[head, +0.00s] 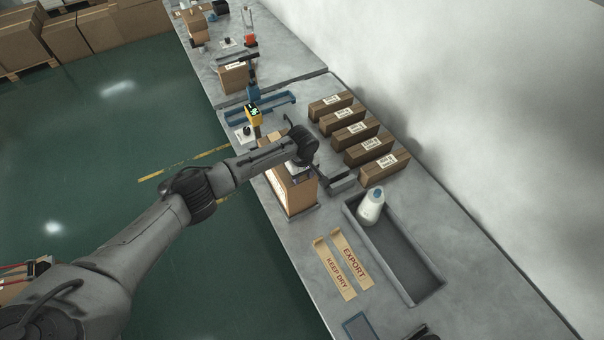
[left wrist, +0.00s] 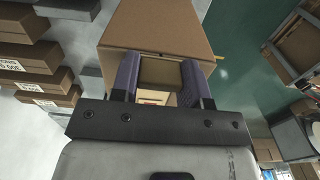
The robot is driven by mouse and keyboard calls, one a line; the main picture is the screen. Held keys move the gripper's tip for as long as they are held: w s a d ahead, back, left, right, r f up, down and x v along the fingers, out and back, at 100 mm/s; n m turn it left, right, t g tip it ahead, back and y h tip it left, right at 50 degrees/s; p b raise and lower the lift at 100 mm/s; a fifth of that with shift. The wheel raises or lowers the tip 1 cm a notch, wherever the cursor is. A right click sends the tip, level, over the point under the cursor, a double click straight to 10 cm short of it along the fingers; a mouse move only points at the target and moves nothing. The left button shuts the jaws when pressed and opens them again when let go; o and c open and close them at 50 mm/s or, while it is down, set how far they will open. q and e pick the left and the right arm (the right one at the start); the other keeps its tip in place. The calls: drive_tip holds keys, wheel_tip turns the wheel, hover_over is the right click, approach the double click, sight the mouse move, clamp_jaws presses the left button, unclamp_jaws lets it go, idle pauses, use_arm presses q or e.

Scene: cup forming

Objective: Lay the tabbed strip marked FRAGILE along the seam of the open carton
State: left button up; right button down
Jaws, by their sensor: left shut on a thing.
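The brown carton (head: 296,195) stands at the table's near edge under my left arm. Its top is mostly hidden in the head view; it fills the upper middle of the left wrist view (left wrist: 158,28). My left gripper (head: 303,172) is at the carton's top, its two fingers (left wrist: 160,88) pointing at it. Strips marked EXPORT (head: 352,262) and KEEP DRY (head: 335,268) lie flat on the table. My right gripper is not seen.
A grey tray (head: 413,265) with a white bottle (head: 371,206) lies right of the carton. Several labelled closed boxes (head: 356,135) line the wall side. A yellow-and-blue device (head: 254,112) stands behind the carton. Bare table lies between carton and loose strips.

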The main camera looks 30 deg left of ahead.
use_arm(q)
drive_tip(key=o, duration=1)
drive_tip(key=shift+r+b, duration=0.45)
drive_tip(key=shift+r, duration=6.45)
